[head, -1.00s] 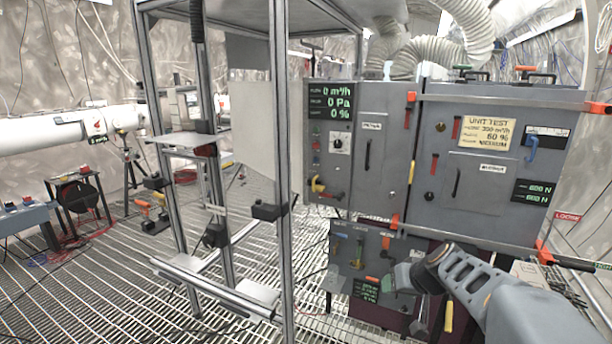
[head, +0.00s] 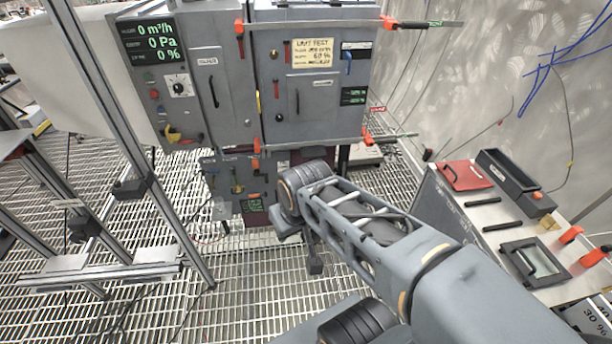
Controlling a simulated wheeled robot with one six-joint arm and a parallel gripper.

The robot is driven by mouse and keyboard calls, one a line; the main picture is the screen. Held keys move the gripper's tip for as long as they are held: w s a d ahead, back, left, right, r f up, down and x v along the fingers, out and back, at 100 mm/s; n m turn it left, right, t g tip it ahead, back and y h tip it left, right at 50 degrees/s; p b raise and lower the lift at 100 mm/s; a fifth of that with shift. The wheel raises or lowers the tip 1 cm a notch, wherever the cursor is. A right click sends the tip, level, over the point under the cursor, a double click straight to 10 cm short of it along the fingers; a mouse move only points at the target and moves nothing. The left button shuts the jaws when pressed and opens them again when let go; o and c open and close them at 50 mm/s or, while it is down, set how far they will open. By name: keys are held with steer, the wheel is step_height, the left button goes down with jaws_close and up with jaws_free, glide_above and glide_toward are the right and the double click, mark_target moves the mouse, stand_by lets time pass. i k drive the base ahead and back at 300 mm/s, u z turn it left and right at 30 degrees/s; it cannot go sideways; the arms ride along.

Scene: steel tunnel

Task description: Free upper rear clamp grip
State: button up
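The grey cabinet (head: 222,62) stands at the upper left with its doors shut. An upper clamp bar (head: 320,24) crosses its front near the top, with an orange piece (head: 239,27) at the left and another orange piece (head: 388,22) at the right. The bar's thin end sticks out past the cabinet's right side. A lower clamp bar (head: 310,143) crosses below the doors. I cannot tell which part is the rear grip. My gripper (head: 315,258) seems to be the small dark part beyond my wrist, below the cabinet and apart from the upper bar. Its fingers are not clear.
A metal frame (head: 115,110) stands at the left. A bench (head: 490,212) at the right holds a red folder (head: 465,175), a black tray (head: 515,180) and orange-handled tools. A lower control panel (head: 225,175) is partly behind my arm. Grated floor (head: 240,285) is open in front.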

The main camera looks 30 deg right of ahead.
mark_target(414, 25)
steer(key=z, duration=0.8)
